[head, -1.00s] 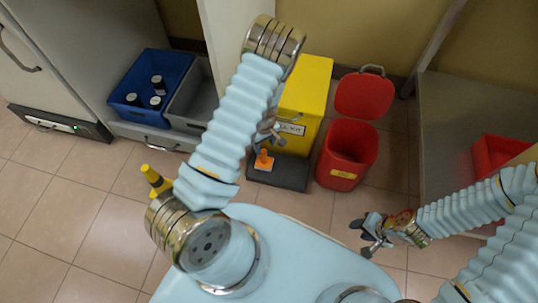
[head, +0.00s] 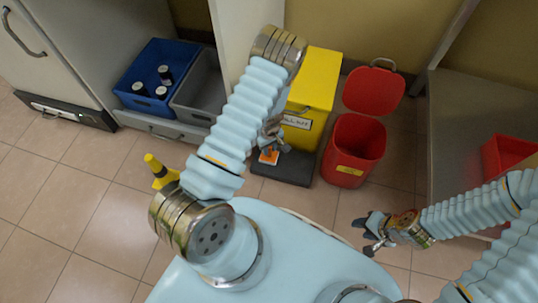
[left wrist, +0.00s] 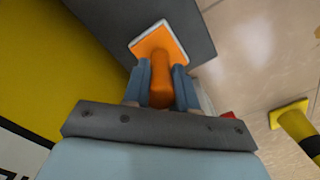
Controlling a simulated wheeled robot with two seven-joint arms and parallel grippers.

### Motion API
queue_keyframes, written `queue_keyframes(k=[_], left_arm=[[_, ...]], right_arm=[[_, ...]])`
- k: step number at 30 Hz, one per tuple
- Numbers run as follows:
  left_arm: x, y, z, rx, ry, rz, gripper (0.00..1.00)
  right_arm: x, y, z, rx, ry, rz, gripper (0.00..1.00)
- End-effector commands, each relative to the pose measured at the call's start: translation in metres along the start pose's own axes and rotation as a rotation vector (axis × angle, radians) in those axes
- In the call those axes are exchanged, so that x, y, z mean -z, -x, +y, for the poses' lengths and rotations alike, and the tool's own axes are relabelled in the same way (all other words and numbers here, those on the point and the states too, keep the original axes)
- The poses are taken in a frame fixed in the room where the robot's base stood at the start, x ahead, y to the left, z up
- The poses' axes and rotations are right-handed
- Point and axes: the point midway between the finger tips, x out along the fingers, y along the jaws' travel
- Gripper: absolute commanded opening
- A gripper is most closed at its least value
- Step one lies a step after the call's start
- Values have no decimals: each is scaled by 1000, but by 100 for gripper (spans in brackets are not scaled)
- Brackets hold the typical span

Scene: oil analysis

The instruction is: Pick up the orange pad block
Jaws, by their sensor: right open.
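The orange pad block (head: 269,157) rests on a dark grey platform (head: 287,170) in front of the yellow bin in the head view. In the left wrist view the orange pad block (left wrist: 155,42) shows a flat square pad with a pale edge and a rounded handle. My left gripper (head: 272,137) is down at the block and partly covers it. In the left wrist view the fingers of my left gripper (left wrist: 161,72) stand on both sides of the handle, very close to it; I cannot tell whether they press on it. My right gripper (head: 374,231) is open and empty at the lower right.
A yellow bin (head: 322,75) stands behind the platform, with a red open-lidded bin (head: 345,178) at its right. A blue crate (head: 138,106) with black-capped bottles and a grey crate (head: 204,96) are at the left. A yellow-black object (head: 156,166) stands near my left arm.

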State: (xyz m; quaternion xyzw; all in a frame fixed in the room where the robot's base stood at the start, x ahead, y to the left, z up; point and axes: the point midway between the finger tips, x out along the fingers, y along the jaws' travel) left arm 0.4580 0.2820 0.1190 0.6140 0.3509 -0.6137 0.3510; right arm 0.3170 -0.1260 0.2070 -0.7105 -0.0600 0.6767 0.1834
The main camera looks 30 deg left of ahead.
Motion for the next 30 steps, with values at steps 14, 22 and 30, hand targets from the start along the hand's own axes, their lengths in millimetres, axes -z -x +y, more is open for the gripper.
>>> queue_keyframes(k=[14, 22, 30], left_arm=[[0, 0, 0, 0, 0, 0, 0], [0, 18, 1, -1, -2, 1, 0], [-30, 74, -13, -3, 0, -2, 0]], right_arm=[[0, 0, 0, 0, 0, 0, 43], [0, 5, -2, -1, 0, 1, 43], [1, 16, -4, -3, -1, 4, 43]])
